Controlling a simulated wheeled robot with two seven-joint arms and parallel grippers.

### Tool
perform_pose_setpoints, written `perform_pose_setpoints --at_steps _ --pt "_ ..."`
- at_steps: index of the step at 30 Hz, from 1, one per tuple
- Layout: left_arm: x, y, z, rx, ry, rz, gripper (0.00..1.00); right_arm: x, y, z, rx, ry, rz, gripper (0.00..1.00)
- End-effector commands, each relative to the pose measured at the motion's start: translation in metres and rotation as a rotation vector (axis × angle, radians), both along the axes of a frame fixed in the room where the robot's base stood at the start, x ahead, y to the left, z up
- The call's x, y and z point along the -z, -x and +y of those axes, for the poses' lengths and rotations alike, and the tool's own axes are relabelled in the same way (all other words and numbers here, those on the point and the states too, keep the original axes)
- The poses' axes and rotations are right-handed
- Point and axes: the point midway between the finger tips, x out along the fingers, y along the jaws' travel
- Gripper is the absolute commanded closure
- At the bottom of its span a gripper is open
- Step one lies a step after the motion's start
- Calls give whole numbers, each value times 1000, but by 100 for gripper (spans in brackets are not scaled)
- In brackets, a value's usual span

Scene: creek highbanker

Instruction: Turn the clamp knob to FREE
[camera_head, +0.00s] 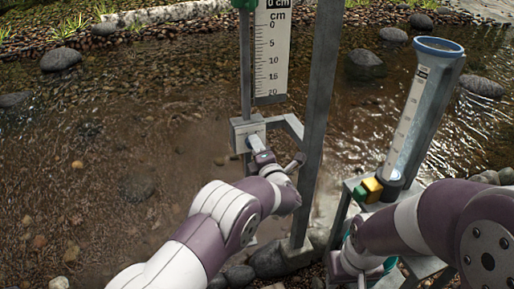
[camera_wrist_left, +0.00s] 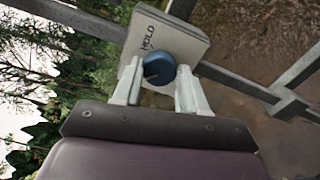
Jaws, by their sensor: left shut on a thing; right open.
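The clamp knob (camera_wrist_left: 160,68) is round and dark blue, on the face of a pale block (camera_wrist_left: 185,35) in the left wrist view. The word HOLD is printed on the block beside the knob. No FREE label is readable. My left gripper (camera_wrist_left: 158,88) has a finger on each side of the knob and is shut on it. In the head view the clamp block (camera_head: 240,134) sits below a scale, with my left gripper (camera_head: 257,149) against its front. My right gripper (camera_head: 346,266) is low at the right arm's end, open, its fingers hard to make out.
A white scale board (camera_head: 271,50) hangs above the clamp beside a steel post (camera_head: 318,120). Shallow creek water and stones lie behind.

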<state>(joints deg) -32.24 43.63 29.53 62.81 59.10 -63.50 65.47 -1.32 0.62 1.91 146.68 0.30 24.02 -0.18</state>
Motion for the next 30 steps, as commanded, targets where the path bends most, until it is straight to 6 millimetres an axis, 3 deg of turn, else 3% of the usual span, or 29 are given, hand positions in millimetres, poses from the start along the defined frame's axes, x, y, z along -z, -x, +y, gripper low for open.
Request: perform_pose_setpoints --at_steps 4,5,6,7,17,20,30 --pt "-1 0 -2 5 1 -1 89 0 0 0 0 0 0 57" --pt "-1 1 -2 5 1 -1 52 0 0 0 0 0 0 57" --pt "-1 1 -2 4 0 -2 39 0 0 0 0 0 0 57" --pt "-1 0 -2 4 0 -2 33 0 0 0 0 0 0 57" --pt "-1 4 -2 1 0 1 33 -3 0 0 0 0 0 57" --pt "-5 20 -8 3 -1 2 33 -12 0 0 0 0 0 57" --pt "-6 104 -35 7 -3 -2 33 -40 0 0 0 0 0 57"
